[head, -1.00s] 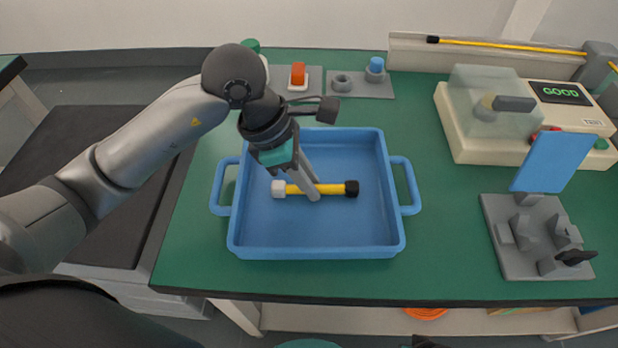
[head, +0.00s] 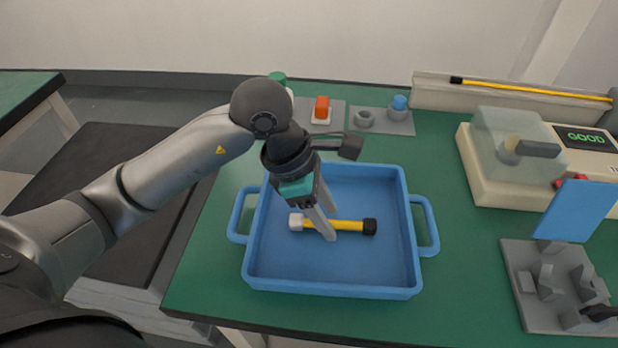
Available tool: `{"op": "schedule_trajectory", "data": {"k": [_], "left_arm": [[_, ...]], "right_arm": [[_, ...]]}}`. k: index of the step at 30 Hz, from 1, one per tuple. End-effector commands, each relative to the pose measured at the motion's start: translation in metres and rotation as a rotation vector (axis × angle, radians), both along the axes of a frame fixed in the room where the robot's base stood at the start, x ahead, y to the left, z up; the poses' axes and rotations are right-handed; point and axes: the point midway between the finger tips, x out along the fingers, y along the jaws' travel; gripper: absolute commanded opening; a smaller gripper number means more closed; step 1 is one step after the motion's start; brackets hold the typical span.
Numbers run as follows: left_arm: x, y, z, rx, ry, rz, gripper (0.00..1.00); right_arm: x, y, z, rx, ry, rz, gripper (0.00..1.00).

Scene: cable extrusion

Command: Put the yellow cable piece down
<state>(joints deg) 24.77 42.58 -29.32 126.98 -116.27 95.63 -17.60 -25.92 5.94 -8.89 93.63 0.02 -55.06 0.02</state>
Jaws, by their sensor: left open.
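The yellow cable piece (head: 350,226) has a white end at the left and a black end at the right. It lies inside the blue tray (head: 330,291), roughly level across its middle. My left gripper (head: 328,222) is over the cable piece with its two fingers apart. One finger shows in front of the cable and covers a small part of it; I cannot tell whether it touches.
A tester with a GOOD display (head: 588,138) stands at the right. A grey fixture (head: 545,300) with a blue flap (head: 577,210) is at the front right. A long yellow cable (head: 530,89) lies in a channel at the back. Small parts stand behind the tray.

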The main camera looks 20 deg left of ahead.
Motion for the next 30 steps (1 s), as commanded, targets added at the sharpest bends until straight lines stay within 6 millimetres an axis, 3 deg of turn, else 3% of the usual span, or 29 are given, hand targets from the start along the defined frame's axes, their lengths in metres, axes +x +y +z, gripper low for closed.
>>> {"op": "schedule_trajectory", "data": {"k": [18,30], "left_arm": [[-0.01,0.032,0.081,0.003,-0.005,0.001,0.51],[-0.014,0.042,0.108,0.002,-0.001,0.001,0.51]], "right_arm": [[-0.027,-0.026,-0.046,-0.029,0.004,0.006,0.0],[-0.04,-0.035,-0.059,-0.037,0.002,0.007,0.0]]}}
